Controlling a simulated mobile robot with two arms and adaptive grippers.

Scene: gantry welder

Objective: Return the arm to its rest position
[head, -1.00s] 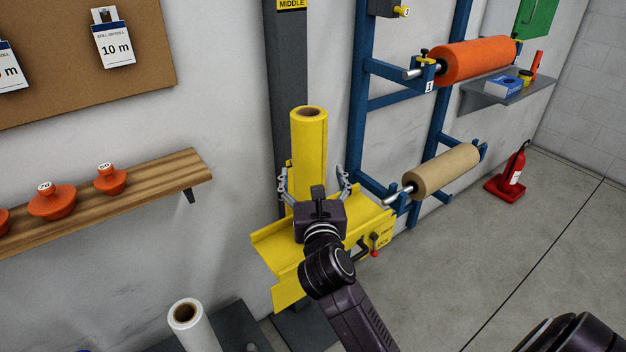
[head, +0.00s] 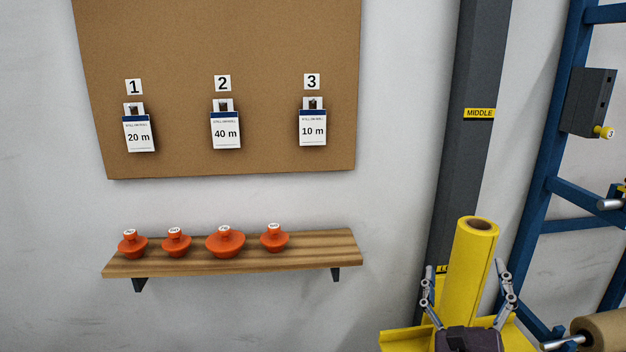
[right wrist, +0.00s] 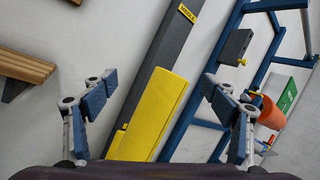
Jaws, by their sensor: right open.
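My right gripper (head: 467,280) is open, with one finger on each side of an upright yellow roll (head: 470,262) at the lower right of the head view. The right wrist view also shows the gripper (right wrist: 158,84) open, with the yellow roll (right wrist: 152,115) between its fingers. Gaps show between the roll and both fingertips there. The roll stands over a yellow cradle (head: 400,338), which is partly cut off by the lower picture edge. My gripper hides the roll's lower end. My left gripper is not in view.
A wooden shelf (head: 320,250) with several orange weights (head: 226,243) is on the wall at left, below a corkboard (head: 240,50) with three cards. A grey post (head: 470,150) stands behind the roll. A blue rack (head: 550,180) with a tan roll (head: 605,335) is at right.

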